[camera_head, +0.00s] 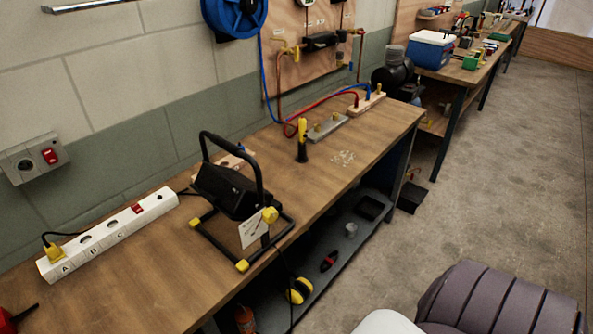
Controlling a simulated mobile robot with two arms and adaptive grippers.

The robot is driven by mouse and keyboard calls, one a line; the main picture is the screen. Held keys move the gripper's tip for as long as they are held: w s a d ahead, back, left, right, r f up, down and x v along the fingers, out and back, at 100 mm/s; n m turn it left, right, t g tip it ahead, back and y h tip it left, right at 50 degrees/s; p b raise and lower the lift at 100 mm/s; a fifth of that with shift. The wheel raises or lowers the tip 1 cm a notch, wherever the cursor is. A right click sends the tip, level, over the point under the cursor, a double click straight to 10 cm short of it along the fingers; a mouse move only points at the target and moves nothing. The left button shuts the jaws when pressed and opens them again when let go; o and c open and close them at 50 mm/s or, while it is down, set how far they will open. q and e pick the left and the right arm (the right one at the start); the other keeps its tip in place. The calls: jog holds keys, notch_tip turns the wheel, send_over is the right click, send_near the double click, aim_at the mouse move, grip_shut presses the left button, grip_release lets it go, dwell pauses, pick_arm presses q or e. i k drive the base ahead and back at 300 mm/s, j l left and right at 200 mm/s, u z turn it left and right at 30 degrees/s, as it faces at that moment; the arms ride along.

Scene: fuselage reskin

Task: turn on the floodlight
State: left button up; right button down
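The floodlight (228,190) stands on the workbench on a black tubular frame with yellow feet. Its lamp head is dark, with no light visible. It has a yellow knob (270,215) and a white tag (253,230) on its near side. A white power strip (110,235) lies to its left, with sockets marked by letters and a red switch (137,208). A yellow plug (55,252) sits at the socket marked A, with a black cable. A black cable also hangs from the floodlight over the bench edge. Neither of my grippers is in view.
A wall box (35,162) with a socket and red switch is above the bench (330,180). Behind the floodlight are a black-and-yellow tool (302,142), a grey block (327,127) and red and blue hoses. Yellow ear defenders (299,290) are below.

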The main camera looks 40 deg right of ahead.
aim_at(248, 233)
jog(key=z, duration=0.9)
jog(key=i+l, duration=0.25)
jog(key=i+l+u, duration=0.15)
jog(key=i+l, duration=0.15)
jog(key=l, duration=0.15)
